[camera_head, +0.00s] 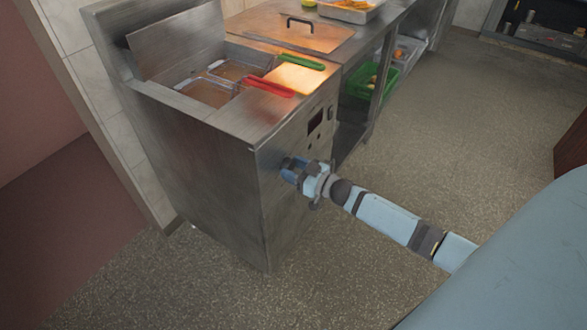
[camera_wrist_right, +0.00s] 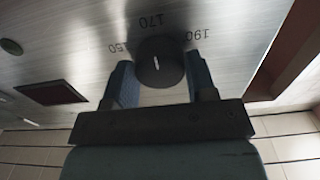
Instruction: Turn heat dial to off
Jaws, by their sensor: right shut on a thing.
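The heat dial (camera_wrist_right: 160,64) is a round black knob on the fryer's steel front, seen in the right wrist view. Its short white mark points up toward the printed 170, with 150 and 190 to either side. My right gripper (camera_wrist_right: 160,80) has one blue finger on each side of the dial and is shut on it. In the head view my right gripper (camera_head: 290,167) is against the front of the fryer (camera_head: 215,170), and it hides the dial there. My left gripper is not in view.
Baskets with a red handle (camera_head: 269,87) and a green handle (camera_head: 301,62) sit in the fryer's top. A dark display (camera_head: 315,121) is on its front. A steel counter (camera_head: 365,40) with a green crate (camera_head: 370,82) below adjoins it. The floor to the right is clear.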

